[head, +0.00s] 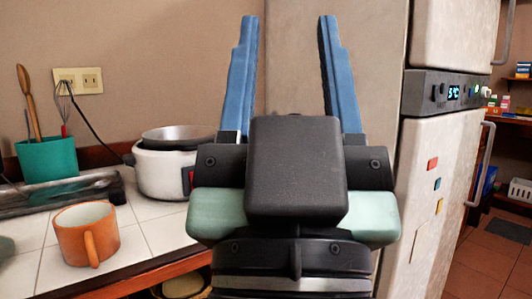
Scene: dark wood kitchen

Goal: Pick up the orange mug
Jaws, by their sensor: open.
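The orange mug (75,238) stands upright on the white tiled counter at the lower left of the head view. Its handle faces toward me and slightly right, and its inside looks pale. My gripper (288,20) is in the middle of the view with its two blue fingers pointing up and spread wide apart. Nothing is between the fingers. The gripper is to the right of the mug and apart from it, in front of the wall and fridge.
A white rice cooker (163,172) with a metal pot on top stands behind the mug. A teal utensil holder (47,158) is at the back left, by a dark tray (100,182). The fridge (425,180) stands close on the right. The counter's front edge (150,265) is wooden.

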